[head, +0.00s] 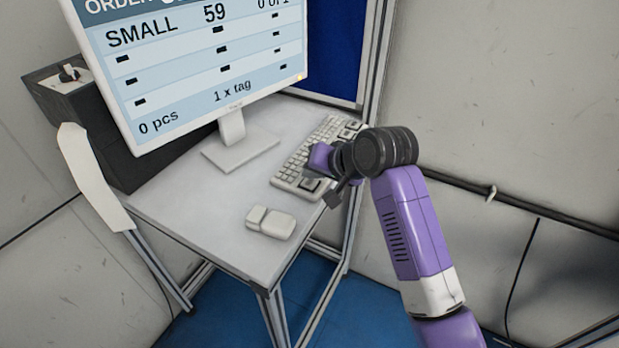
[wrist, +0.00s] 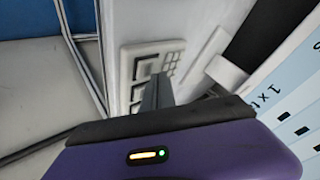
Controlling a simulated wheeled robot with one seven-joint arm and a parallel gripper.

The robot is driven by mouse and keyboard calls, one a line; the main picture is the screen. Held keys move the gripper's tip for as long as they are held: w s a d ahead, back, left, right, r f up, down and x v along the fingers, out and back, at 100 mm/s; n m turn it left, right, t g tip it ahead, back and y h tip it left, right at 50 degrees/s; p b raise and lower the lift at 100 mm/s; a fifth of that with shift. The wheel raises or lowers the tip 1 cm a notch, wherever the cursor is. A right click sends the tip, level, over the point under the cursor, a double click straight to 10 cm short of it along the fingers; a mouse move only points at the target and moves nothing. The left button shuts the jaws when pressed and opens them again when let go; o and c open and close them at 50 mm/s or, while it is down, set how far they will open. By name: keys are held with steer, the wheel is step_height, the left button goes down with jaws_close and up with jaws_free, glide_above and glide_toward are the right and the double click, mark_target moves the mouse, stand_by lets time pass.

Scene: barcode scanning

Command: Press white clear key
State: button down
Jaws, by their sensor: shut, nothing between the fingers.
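The light keyboard (head: 292,165) lies along the right edge of the white table, and part of it shows in the wrist view (wrist: 127,62). It has pale keys and some larger dark-framed keys; I cannot make out which one is the white clear key. In the wrist view my closed fingers (wrist: 157,92) appear in front of the dark-framed keys. The fingers are together with nothing between them. The hand and wrist hide part of the keyboard; I cannot tell whether the fingertips touch a key.
A large monitor (head: 215,62) stands on the table (head: 185,195), left of the keyboard. A white mouse-like device (head: 270,222) lies near the table's front edge. A dark box (head: 120,150) stands behind the monitor's left side. A metal frame post (head: 378,55) rises behind the keyboard.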

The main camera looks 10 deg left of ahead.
mark_target(312, 185)
steer(key=shift+r, duration=0.25)
step_height(312, 185, up, 3)
steer(key=p, duration=0.2)
steer(key=shift+f+p, duration=0.15)
steer(key=shift+p, duration=0.2)
steer(key=shift+r, duration=1.1)
steer(key=shift+w, duration=0.1)
